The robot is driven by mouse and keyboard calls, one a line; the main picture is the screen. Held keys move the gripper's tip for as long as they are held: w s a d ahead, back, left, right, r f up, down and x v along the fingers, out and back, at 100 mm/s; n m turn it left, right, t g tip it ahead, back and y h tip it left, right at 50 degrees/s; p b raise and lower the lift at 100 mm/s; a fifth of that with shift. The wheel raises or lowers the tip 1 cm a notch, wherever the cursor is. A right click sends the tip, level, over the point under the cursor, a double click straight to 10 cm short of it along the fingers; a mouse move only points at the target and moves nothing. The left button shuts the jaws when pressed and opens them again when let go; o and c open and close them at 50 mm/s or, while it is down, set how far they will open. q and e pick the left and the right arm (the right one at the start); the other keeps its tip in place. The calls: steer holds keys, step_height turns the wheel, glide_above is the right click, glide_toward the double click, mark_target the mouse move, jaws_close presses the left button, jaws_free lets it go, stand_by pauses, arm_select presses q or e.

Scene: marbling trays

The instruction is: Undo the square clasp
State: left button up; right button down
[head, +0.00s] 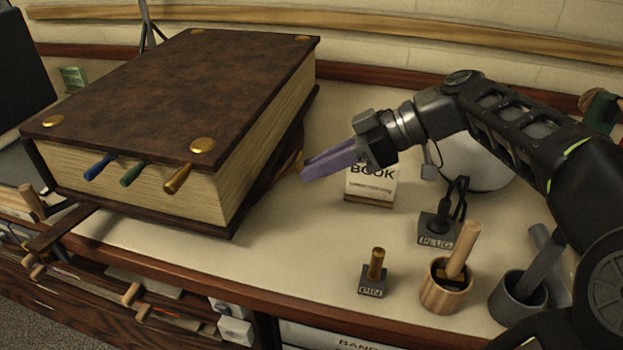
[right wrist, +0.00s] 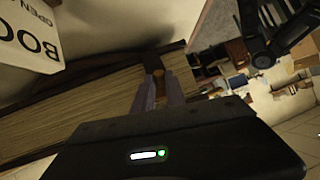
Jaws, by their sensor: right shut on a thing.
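A large brown leather book (head: 190,85) with gold corner studs lies shut on the table; its page edges (right wrist: 75,110) cross the right wrist view. My right gripper (head: 306,168), with purple fingers, is at the book's right side. In the right wrist view its fingers (right wrist: 158,92) are shut on a brown strap end (right wrist: 154,65) with a tan patch, beside the page edge. The clasp's square shape cannot be made out there. Another brown strap (head: 62,229) sticks out from the book's front edge. My left gripper is not in view.
A "PLUG" stand (head: 438,228), a "PIN" stand (head: 372,279), a wooden mortar (head: 446,292) and a grey mortar (head: 515,300) stand at front right. Table between book and pin stand is clear.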

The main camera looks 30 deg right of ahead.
steer(key=shift+d+f, duration=0.1)
stand_by(0.3)
steer(key=c, duration=1.4)
jaws_free()
steer(key=shift+o, duration=0.2)
steer(key=p+v, duration=0.6)
steer(key=v, duration=0.2)
steer(key=shift+f, duration=0.1)
